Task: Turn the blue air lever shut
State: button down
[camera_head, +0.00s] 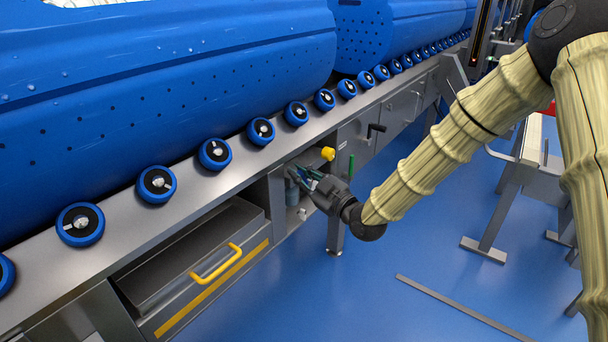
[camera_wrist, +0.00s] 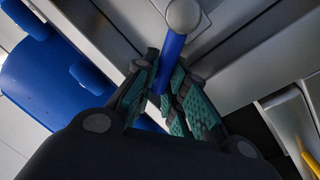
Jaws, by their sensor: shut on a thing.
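In the wrist view the blue air lever (camera_wrist: 172,50) is a short blue bar with a round grey piece at its upper end. It runs down between the teal-padded fingers of my gripper (camera_wrist: 162,78), which is shut on it. The lower part of the lever is hidden between the fingers. In the head view my gripper (camera_head: 303,178) reaches into an opening in the metal frame under the roller rail. There the lever can hardly be told apart from the fingers.
A yellow knob (camera_head: 328,154), a green handle (camera_head: 351,166) and a black crank (camera_head: 375,130) are close right of my gripper. A drawer with a yellow handle (camera_head: 216,263) is at left. Blue tubs (camera_head: 160,90) lie above the rollers. Blue floor at lower right is mostly clear.

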jog(key=shift+a, duration=0.15)
jog(key=c, duration=1.5)
grip_release()
jog(key=shift+o, duration=0.2)
jog(key=r+v, duration=0.1)
jog(key=v, duration=0.7)
jog(key=shift+f, duration=0.45)
